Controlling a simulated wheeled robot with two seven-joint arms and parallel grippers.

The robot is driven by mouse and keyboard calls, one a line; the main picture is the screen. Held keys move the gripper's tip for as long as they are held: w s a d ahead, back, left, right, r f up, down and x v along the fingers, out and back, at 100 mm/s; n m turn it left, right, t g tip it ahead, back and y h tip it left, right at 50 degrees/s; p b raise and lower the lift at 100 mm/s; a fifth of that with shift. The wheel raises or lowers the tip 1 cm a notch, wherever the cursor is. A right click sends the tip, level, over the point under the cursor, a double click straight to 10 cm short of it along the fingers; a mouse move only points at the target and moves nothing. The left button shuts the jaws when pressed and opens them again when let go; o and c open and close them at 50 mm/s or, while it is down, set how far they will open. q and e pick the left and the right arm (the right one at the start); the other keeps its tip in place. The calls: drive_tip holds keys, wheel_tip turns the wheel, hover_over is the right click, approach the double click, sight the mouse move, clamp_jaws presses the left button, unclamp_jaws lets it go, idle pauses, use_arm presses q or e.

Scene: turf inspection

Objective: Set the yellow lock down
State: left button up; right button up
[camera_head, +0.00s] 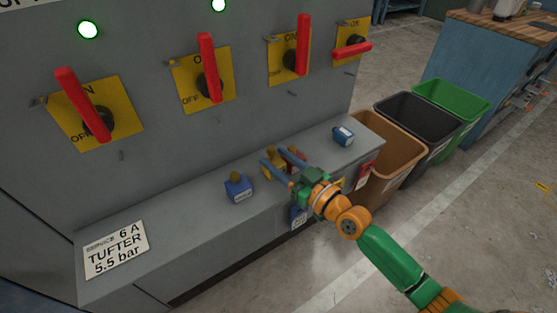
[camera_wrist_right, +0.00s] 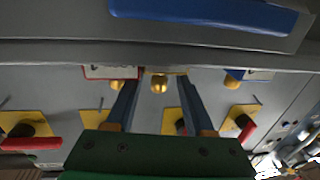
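The yellow lock (camera_head: 273,160) stands on the grey ledge in front of the switch panel, between the two fingers of my right gripper (camera_head: 274,158). In the right wrist view, the lock (camera_wrist_right: 158,83) shows between the fingertips of my right gripper (camera_wrist_right: 157,88), with a gap on each side. The fingers are apart and look clear of the lock. They partly hide it in the head view. My left gripper is not in view.
A red lock (camera_head: 298,159) stands close by on the right, a blue lock (camera_head: 238,189) on the left, and another blue lock (camera_head: 343,135) farther right. The ledge (camera_head: 190,205) is clear near the tufter sign (camera_head: 117,249). Red-handled switches (camera_head: 208,67) line the panel. Bins (camera_head: 385,165) stand right.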

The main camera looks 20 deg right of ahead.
drive_tip(key=shift+r, duration=0.3)
drive_tip(key=v, duration=1.2)
drive_tip(key=shift+f, duration=0.2)
